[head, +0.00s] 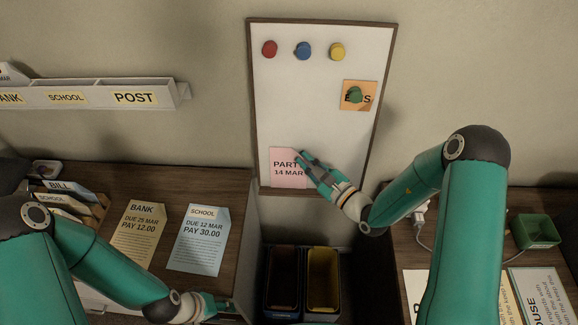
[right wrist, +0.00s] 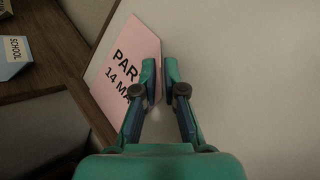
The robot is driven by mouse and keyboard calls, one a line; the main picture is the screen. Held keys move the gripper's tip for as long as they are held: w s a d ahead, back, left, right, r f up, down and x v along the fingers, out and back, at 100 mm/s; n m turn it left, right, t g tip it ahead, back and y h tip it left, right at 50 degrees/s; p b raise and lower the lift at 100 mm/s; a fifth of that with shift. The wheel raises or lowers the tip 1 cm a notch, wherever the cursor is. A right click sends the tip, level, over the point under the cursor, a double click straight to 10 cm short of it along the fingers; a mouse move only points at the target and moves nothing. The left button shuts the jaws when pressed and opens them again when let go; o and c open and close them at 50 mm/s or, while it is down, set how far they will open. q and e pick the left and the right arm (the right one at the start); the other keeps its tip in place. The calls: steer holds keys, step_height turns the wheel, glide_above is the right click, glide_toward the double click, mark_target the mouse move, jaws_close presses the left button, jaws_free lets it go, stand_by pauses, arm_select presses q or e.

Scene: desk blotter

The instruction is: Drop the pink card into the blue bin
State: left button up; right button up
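The pink card (head: 283,167), marked "PARTY 14 MAR", is on the lower left of the whiteboard (head: 320,125); it also shows in the right wrist view (right wrist: 124,62). My right gripper (head: 302,160) is at its right edge. In the right wrist view its fingertips (right wrist: 160,72) are close together with a narrow gap; the left one overlaps the card. Two bins stand below the board. The right bin (head: 323,317) has a blue-grey outside and yellow inside; the left bin (head: 282,317) looks dark with a brown inside. My left gripper (head: 228,308) is low at the desk's front; its fingers are unclear.
Red (head: 269,49), blue (head: 303,50) and yellow (head: 337,51) magnets sit high on the board. A green magnet (head: 354,95) holds an orange card. Bank (head: 139,232) and school (head: 199,238) letters lie on the left desk. A green box (head: 536,232) stands on the right desk.

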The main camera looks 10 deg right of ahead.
jaws_close()
steer(key=shift+r, duration=0.1)
